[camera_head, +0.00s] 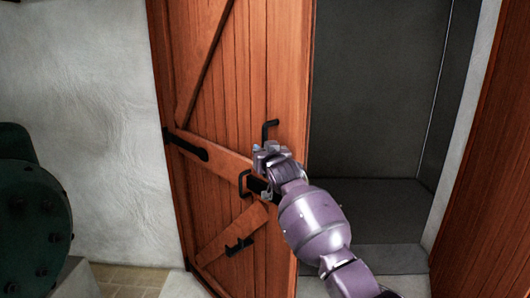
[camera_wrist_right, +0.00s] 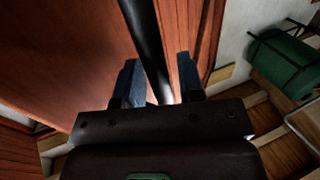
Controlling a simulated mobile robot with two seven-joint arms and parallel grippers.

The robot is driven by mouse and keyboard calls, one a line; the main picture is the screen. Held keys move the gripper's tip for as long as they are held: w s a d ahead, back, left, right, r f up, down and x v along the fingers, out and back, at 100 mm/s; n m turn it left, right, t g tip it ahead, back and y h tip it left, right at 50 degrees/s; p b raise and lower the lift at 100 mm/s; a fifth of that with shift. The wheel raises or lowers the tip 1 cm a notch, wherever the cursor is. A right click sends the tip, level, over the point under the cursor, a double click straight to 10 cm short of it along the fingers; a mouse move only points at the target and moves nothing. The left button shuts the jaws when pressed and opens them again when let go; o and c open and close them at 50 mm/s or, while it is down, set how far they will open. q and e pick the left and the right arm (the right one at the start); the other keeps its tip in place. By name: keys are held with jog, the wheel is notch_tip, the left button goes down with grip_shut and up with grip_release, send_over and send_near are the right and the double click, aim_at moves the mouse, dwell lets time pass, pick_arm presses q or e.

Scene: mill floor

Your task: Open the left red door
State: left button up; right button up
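The left red door (camera_head: 235,80) is reddish-brown planks with diagonal braces and stands ajar, with a dark opening on its right. Black ironwork is on it: a bent piece (camera_head: 269,130) above my right gripper (camera_head: 261,172) and a looped handle (camera_head: 244,183) beside it. In the right wrist view, a black bar (camera_wrist_right: 146,40) runs between the two separated fingers of that gripper (camera_wrist_right: 157,82), with gaps visible beside it. The fingers are open around the bar; firm contact is not visible. My left gripper is not in view.
The opening (camera_head: 375,110) right of the door is grey and clear. Another red wooden door (camera_head: 490,190) is at the right edge. A dark green round machine (camera_head: 30,205) stands at the left by the white wall (camera_head: 85,110).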

jog(key=shift+o, duration=0.3)
jog(key=shift+s+d, duration=0.1)
jog(key=shift+s+d+f, duration=0.1)
jog(key=shift+s, duration=0.1)
jog(key=v, duration=1)
jog(key=shift+s, duration=0.1)
